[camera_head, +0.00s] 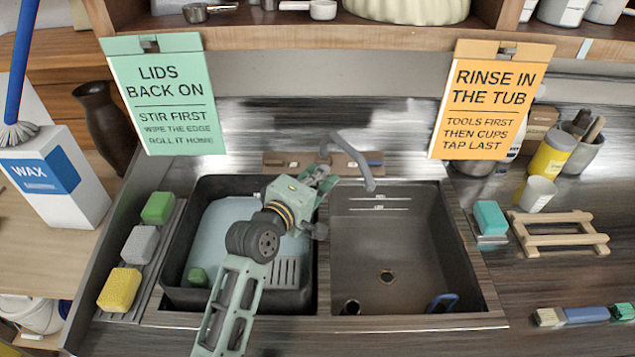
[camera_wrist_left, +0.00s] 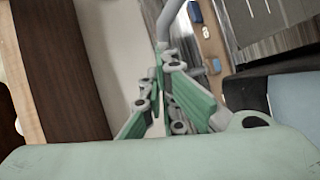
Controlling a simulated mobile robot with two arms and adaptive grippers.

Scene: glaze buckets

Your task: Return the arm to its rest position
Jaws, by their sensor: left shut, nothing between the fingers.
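My left arm comes in from the bottom left in the head view and reaches over the divider between the two sink basins. My left gripper (camera_head: 328,172) is shut and empty, near the base of the grey tap (camera_head: 352,155). In the left wrist view the gripper (camera_wrist_left: 160,75) shows its green and grey fingers closed together, with the tap's pipe beyond them. I cannot tell whether the fingers touch the tap. My right gripper is not in view.
A black tub (camera_head: 188,220) with pale water fills the left basin; the right basin (camera_head: 385,240) is mostly empty. Sponges (camera_head: 139,243) line the left edge. A teal sponge (camera_head: 490,217) and wooden rack (camera_head: 560,236) stand right. Signs (camera_head: 163,95) hang above.

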